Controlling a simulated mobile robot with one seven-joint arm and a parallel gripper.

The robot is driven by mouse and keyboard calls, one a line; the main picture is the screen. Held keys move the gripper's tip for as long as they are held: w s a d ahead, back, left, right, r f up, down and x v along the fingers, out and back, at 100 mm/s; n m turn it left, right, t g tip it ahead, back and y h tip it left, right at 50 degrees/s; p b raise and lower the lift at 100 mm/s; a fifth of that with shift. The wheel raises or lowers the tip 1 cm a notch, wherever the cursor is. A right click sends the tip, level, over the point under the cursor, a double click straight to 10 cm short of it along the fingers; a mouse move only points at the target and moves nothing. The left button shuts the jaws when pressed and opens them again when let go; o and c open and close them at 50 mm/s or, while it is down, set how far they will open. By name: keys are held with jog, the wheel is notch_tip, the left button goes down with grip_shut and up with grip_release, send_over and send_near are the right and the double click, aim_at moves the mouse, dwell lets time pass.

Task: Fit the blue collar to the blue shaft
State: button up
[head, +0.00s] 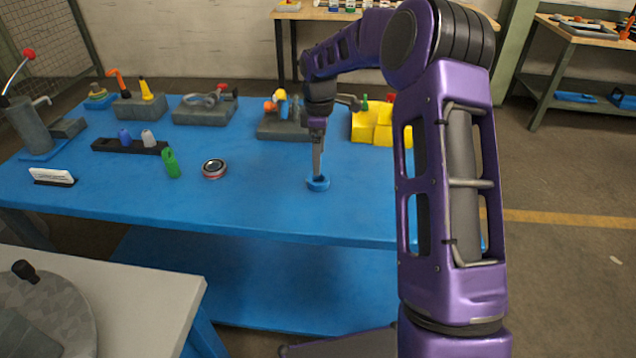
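A blue collar (318,184), ring-shaped, lies flat on the blue table towards its front middle. My gripper (317,176) points straight down at it, with the fingertips at the ring and hiding part of it. I cannot tell whether the fingers are apart, closed, or gripping the collar's wall. I cannot clearly make out a blue shaft. A small blue part shows on a grey block (276,130) behind my gripper, partly hidden by my arm.
Left of the collar are a round red-and-silver tin (214,168), a green bottle (171,163) and a dark rack (108,146) with a blue and a grey piece. Yellow blocks (368,126) stand behind right. The table around the collar is clear.

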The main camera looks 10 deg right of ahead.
jog(key=shift+w+f, duration=0.2)
jog(key=shift+f, duration=1.6)
jog(key=shift+w+f, duration=0.15)
jog(key=shift+f, duration=1.6)
jog(key=shift+c, duration=0.3)
grip_shut()
